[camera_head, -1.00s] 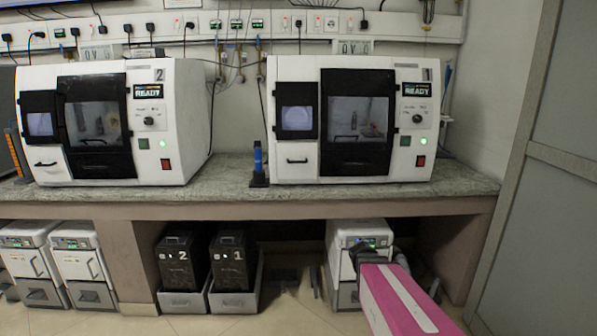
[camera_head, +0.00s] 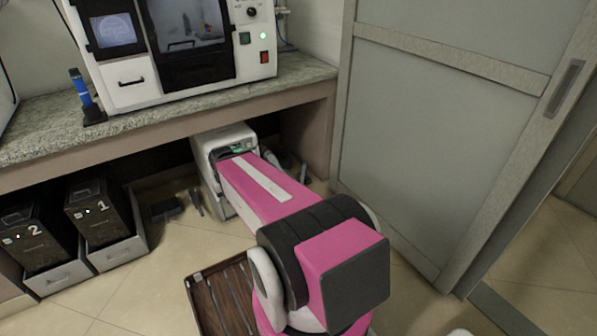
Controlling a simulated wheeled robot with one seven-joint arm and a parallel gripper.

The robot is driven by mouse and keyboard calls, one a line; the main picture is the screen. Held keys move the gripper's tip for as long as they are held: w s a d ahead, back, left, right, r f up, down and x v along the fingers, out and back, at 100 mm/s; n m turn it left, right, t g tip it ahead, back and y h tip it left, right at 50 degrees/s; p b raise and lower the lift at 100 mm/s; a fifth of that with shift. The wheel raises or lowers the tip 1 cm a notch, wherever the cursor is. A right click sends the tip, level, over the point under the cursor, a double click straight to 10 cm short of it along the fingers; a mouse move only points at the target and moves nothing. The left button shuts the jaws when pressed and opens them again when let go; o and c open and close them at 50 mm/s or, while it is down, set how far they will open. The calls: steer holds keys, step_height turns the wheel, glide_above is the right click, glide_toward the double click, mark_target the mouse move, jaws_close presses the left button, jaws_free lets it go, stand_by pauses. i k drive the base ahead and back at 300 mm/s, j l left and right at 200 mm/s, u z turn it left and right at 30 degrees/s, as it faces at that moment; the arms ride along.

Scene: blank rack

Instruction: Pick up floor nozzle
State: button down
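A flat dark piece (camera_head: 167,209) lies on the floor under the bench, left of the white machine. It looks like the floor nozzle, but it is small and in shadow, so I cannot be certain. A slim dark piece (camera_head: 196,202) lies just right of it. My pink arm reaches from the bottom of the head view toward the white machine under the bench. My gripper is hidden beyond the arm, so its fingers and their distance to the pieces do not show.
The white machine (camera_head: 208,150) stands under the bench (camera_head: 190,112). Dark boxes 1 (camera_head: 98,215) and 2 (camera_head: 35,240) sit in grey trays at left. A brown slatted tray (camera_head: 222,300) is beside my arm. A grey door (camera_head: 430,140) stands at right. Floor at lower left is clear.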

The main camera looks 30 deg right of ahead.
mark_target(307, 180)
steer(key=k+j, duration=0.4)
steer(key=i+l+z, duration=0.1)
steer(key=i+l, duration=0.9)
steer(key=i+l+z, duration=0.1)
steer(key=z, duration=2.2)
steer(key=i+j, duration=0.4)
steer(key=j, duration=0.15)
